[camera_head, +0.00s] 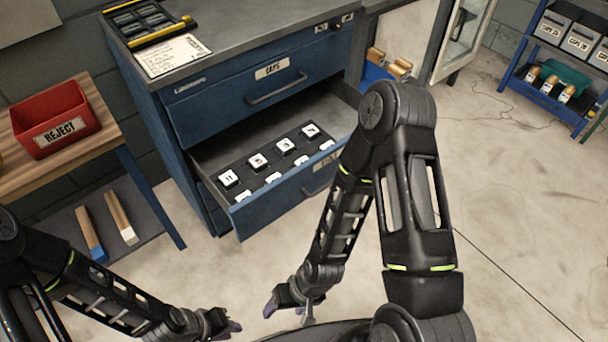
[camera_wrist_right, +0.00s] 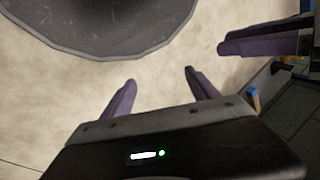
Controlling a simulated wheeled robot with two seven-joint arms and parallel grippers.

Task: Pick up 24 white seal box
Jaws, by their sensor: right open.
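Several small white-topped boxes sit in two rows in a black tray inside the open blue drawer (camera_head: 270,210) in the head view. The nearest back-row box (camera_head: 229,178) seems to read 11. The other back-row boxes (camera_head: 258,162) have numbers too small to read surely, including the far one (camera_head: 310,130), so I cannot tell which is 24. Front-row boxes are partly hidden by the drawer front. My right gripper (camera_head: 287,309) is open and empty, low in front of the drawer; its fingers show in the right wrist view (camera_wrist_right: 160,90). My left gripper (camera_head: 230,328) is low to its left, its opening unclear.
The blue cabinet (camera_head: 230,95) has a closed CAPS drawer above the open one. A red REJECT bin (camera_head: 55,118) stands on a wooden-topped bench at left. A blue shelf rack (camera_head: 545,95) is at far right. The floor between is clear.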

